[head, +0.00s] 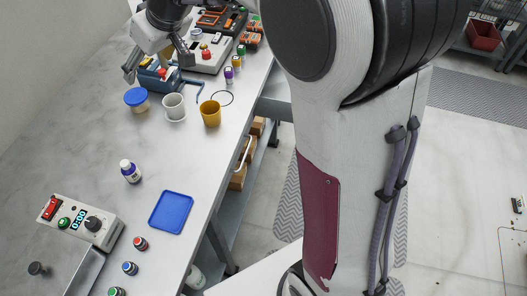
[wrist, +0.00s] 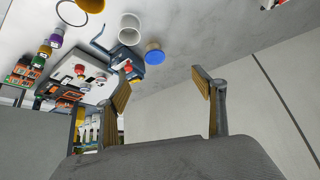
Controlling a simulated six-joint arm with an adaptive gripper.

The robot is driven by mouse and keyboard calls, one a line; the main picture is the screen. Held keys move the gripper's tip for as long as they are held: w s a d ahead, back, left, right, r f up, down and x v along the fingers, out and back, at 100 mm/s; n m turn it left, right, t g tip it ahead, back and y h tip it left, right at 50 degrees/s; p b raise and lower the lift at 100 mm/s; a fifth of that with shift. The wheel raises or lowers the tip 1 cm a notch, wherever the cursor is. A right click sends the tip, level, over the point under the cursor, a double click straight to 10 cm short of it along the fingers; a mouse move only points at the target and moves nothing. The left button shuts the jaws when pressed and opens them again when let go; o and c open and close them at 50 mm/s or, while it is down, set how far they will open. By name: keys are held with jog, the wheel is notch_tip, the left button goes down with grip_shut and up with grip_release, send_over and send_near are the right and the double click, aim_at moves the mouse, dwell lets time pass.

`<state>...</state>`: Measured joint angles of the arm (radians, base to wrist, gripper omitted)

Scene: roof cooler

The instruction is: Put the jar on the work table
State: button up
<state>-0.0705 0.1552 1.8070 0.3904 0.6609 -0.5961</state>
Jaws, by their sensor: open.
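A jar with a blue lid and a pale body (head: 137,101) stands upright on the grey work table (head: 90,140), left of a white mug. In the wrist view the jar's blue lid (wrist: 154,54) shows beyond my fingers, apart from them. My gripper (head: 158,70) is over the far part of the table, beyond the jar in the head view. It is open, with nothing between its fingers; both yellow-padded fingers (wrist: 163,88) show in the wrist view.
A white mug (head: 174,106) and a yellow cup (head: 210,113) stand close to the jar. A purple-labelled bottle (head: 130,171), blue tray (head: 171,212) and control box (head: 80,220) are nearer. Devices (head: 210,52) crowd the far end. The table's left middle is clear.

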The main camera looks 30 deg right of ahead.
jog(key=s+d+m+h, duration=0.1)
jog(key=s+d, duration=0.4)
jog(key=s, duration=1.1)
jog(key=s+d+f+m+h, duration=0.1)
jog(key=s+d, duration=0.4)
jog(key=s, duration=1.2)
jog(key=m+h, duration=0.1)
jog(key=m, duration=0.1)
jog(key=shift+f+m, duration=0.15)
jog(key=shift+m, duration=0.25)
jog(key=shift+s, duration=0.1)
jog(key=o, duration=0.9)
jog(key=shift+d, duration=0.1)
